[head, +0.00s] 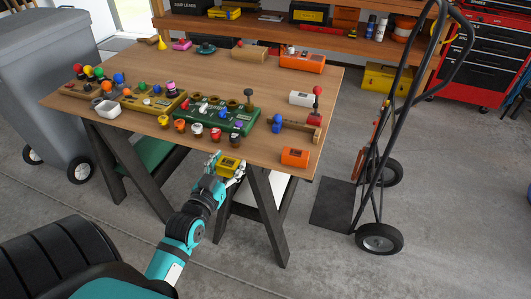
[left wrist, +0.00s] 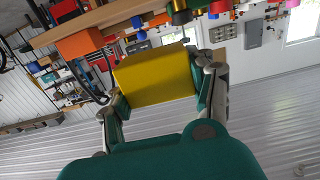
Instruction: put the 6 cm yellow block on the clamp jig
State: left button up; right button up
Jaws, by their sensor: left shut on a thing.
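My left gripper (head: 229,165) is shut on a yellow block (head: 228,169), just off the table's front edge. In the left wrist view the yellow block (left wrist: 155,76) sits between the two fingers (left wrist: 158,84). In the head view dark markings show on the block. A wooden piece (head: 299,129) with blue knobs and a red-balled lever lies near the table's right front corner, right of and beyond my gripper. It looks like the clamp jig, but I cannot be sure. My right gripper is not in view.
An orange block (head: 295,157) lies at the front right corner, and a white block (head: 301,98) behind the wooden piece. A green board (head: 214,116) with pegs and several small cups crowd the front of the table (head: 215,70). A hand truck (head: 376,150) stands to the right.

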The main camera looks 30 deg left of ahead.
pick_arm(q)
jog(key=shift+w, duration=0.1)
jog(key=p, duration=0.1)
send_over(265, 153)
jog(key=s, duration=0.1)
jog(key=shift+s+a+f, duration=0.1)
jog(key=shift+s+f, duration=0.1)
jog(key=shift+f, duration=0.45)
jog(key=shift+w+f, duration=0.3)
jog(key=shift+w, duration=0.6)
jog(key=shift+f, duration=0.8)
jog(key=shift+f+p, duration=0.3)
jog(key=shift+f, duration=0.2)
jog(key=shift+s, duration=0.1)
